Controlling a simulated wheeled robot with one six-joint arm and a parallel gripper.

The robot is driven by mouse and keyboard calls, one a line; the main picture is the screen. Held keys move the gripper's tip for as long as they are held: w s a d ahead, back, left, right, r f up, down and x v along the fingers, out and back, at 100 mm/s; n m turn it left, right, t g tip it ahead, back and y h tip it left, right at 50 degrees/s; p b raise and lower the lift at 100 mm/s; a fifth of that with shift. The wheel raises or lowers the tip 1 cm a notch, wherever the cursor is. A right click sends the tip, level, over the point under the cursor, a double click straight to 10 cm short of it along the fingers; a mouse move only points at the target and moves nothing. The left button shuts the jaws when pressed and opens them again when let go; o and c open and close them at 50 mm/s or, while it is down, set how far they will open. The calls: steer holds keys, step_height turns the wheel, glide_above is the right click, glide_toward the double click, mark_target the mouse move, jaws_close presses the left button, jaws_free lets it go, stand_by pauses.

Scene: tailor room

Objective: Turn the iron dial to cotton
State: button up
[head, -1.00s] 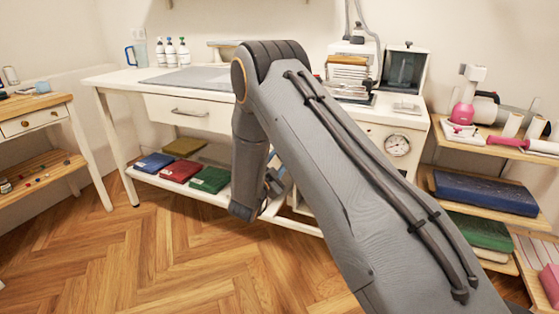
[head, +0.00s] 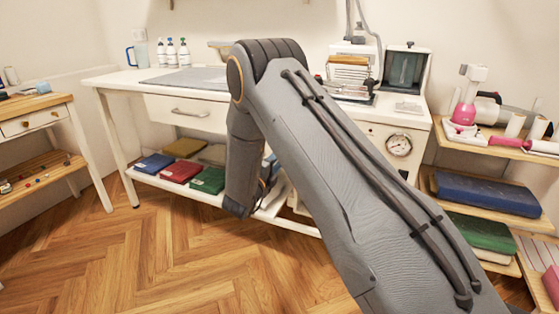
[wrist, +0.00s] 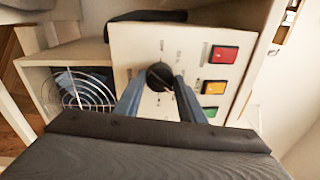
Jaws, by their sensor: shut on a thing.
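A round black dial (wrist: 160,75) sits on a white control panel (wrist: 132,42) in the wrist view, with small markings around it that I cannot read. My gripper (wrist: 157,86) is at the dial, its two grey fingers on either side and shut on it. Where the dial points is too small to tell. In the head view my arm hides the dial, panel and gripper. The ironing table (head: 115,80) with its grey mat (head: 185,79) stands behind my arm.
Red (wrist: 225,54), yellow (wrist: 215,87) and green (wrist: 209,111) buttons are right of the dial. A wire fan-like grille (wrist: 82,92) is to the left. Folded cloths lie on the lower shelf (head: 215,198). A pressure gauge (head: 399,145) is on the table's right side.

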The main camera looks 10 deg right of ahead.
steer(key=shift+m, duration=0.6)
steer(key=o, duration=1)
steer(key=shift+o, duration=0.2)
steer(key=v, duration=0.7)
steer(key=shift+s+a+p, duration=0.3)
